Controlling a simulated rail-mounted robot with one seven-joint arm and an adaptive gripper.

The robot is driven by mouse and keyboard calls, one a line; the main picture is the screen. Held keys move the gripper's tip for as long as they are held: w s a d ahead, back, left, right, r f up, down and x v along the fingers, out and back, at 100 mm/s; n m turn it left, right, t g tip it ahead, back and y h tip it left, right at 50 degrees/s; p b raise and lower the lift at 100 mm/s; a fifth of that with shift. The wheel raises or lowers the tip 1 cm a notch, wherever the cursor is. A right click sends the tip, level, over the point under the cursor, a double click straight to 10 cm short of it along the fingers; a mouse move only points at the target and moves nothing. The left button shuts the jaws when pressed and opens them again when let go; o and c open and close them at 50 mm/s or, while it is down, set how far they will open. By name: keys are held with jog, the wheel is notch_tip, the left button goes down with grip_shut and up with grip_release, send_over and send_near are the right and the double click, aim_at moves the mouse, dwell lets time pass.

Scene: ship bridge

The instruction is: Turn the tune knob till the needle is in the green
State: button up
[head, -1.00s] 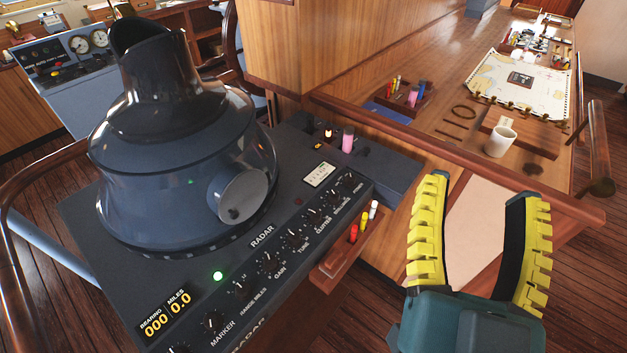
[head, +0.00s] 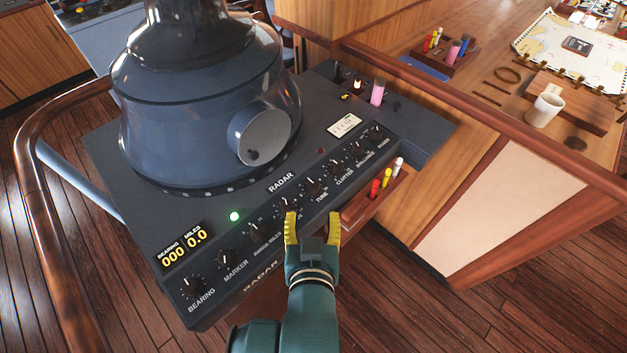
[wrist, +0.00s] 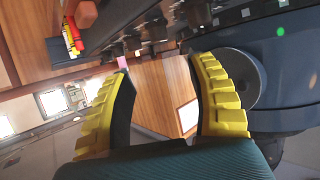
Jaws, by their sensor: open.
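The tune knob (head: 311,187) is a small black knob with a white mark, in the row along the sloped front of the grey radar console (head: 235,277). Its TUNE label lies just below it. The small pale meter (head: 345,125) is on the console's top, toward the back right; its needle and green zone are too small to read. My gripper (head: 313,228) is open and empty, its yellow fingers spread just in front of and below the gain and tune knobs. In the wrist view, my gripper (wrist: 163,68) points past dark knobs whose labels I cannot read.
The gain knob (head: 289,205) and clutter knob (head: 334,168) flank the tune knob closely. The radar hood (head: 210,110) rises behind. A small wooden tray with coloured markers (head: 387,177) juts out right of my gripper. A green lamp (head: 234,216) glows on the console.

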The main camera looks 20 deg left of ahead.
aim_at(313, 184)
jog(key=p+x, duration=0.2)
jog(key=x, duration=1)
jog(key=shift+w, duration=0.35)
jog(key=shift+c, duration=0.2)
